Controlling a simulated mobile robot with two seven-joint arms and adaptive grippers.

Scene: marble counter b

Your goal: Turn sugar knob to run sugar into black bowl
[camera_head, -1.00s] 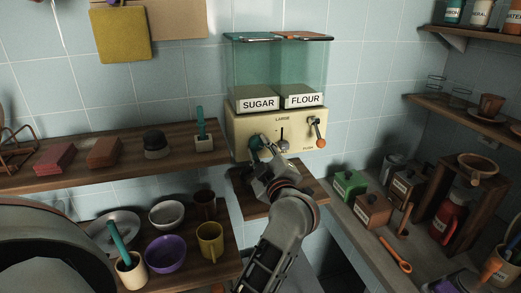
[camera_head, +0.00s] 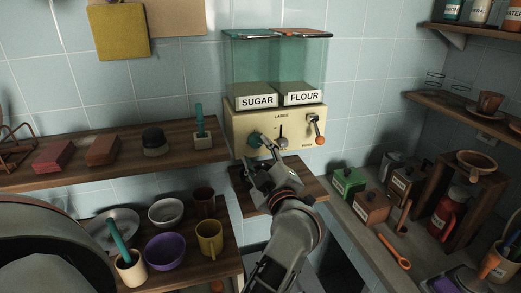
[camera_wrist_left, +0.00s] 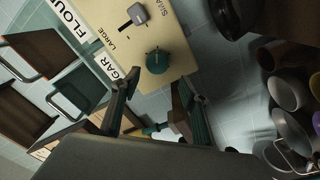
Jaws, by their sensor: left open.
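The teal sugar knob (camera_head: 254,140) is on the left of the cream dispenser front, below the SUGAR label; it also shows in the left wrist view (camera_wrist_left: 158,61). My left gripper (camera_head: 262,158) is just in front of and below the knob. In the left wrist view its two fingers (camera_wrist_left: 153,108) are spread with a gap between them, apart from the knob. I cannot make out the black bowl for certain; a dark rounded shape is cut off at the wrist view's upper right, and my gripper covers part of the shelf under the dispenser. My right gripper is not in view.
The orange-tipped flour lever (camera_head: 317,132) and a middle size slider (camera_head: 282,135) are right of the knob. A wooden shelf (camera_head: 308,188) sits below the dispenser. A purple bowl (camera_head: 165,252) and yellow mug (camera_head: 210,237) stand lower left.

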